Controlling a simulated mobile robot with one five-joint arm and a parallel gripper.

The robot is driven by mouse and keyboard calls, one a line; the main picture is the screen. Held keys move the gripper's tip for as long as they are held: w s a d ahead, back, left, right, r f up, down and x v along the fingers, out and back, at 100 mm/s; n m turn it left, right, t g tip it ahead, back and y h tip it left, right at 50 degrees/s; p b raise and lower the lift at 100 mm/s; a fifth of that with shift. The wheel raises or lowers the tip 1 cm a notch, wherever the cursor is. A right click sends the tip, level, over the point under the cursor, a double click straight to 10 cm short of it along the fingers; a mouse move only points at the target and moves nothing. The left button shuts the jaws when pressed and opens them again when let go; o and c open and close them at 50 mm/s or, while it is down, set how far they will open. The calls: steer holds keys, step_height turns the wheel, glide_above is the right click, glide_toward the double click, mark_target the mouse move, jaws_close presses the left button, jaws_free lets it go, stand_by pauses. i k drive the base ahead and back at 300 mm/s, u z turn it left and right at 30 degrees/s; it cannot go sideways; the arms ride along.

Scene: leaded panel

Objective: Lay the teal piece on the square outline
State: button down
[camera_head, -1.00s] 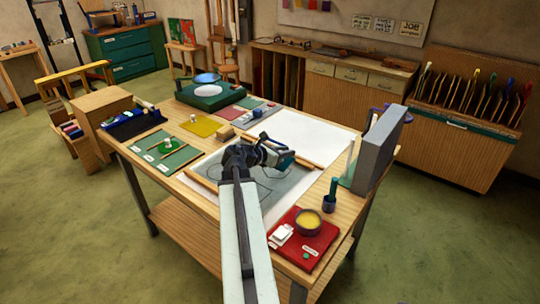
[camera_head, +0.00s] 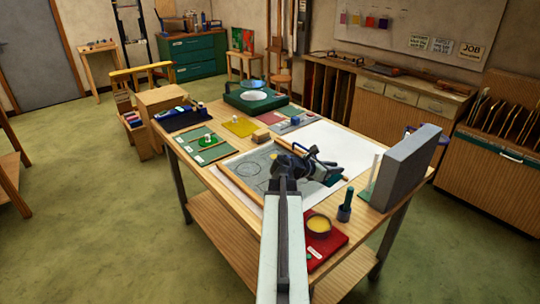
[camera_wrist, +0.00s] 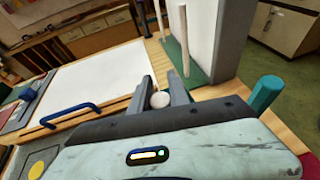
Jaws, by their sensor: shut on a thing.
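My gripper (camera_head: 328,172) is over the right part of the drawing sheet, near the white board. In the wrist view its fingers (camera_wrist: 158,90) are shut on a round white knob (camera_wrist: 160,99). A small teal patch, which looks like the teal piece (camera_head: 334,181), shows beside the gripper in the head view. Most of the piece is hidden by my gripper, and I cannot tell its height. The grey drawing sheet (camera_head: 240,163) shows round outlines at its left. I cannot make out the square outline; my arm and gripper cover part of the sheet.
A tall grey block (camera_head: 412,165) stands at the table's right. A green-handled tool (camera_head: 346,197) and a yellow-filled bowl (camera_head: 319,225) are near the front right. A green mat (camera_head: 213,153) with a knobbed piece lies left. The white board (camera_head: 335,142) has clear room.

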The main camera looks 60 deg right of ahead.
mark_target(275, 156)
steer(key=i, duration=0.85)
steer(key=z, duration=0.05)
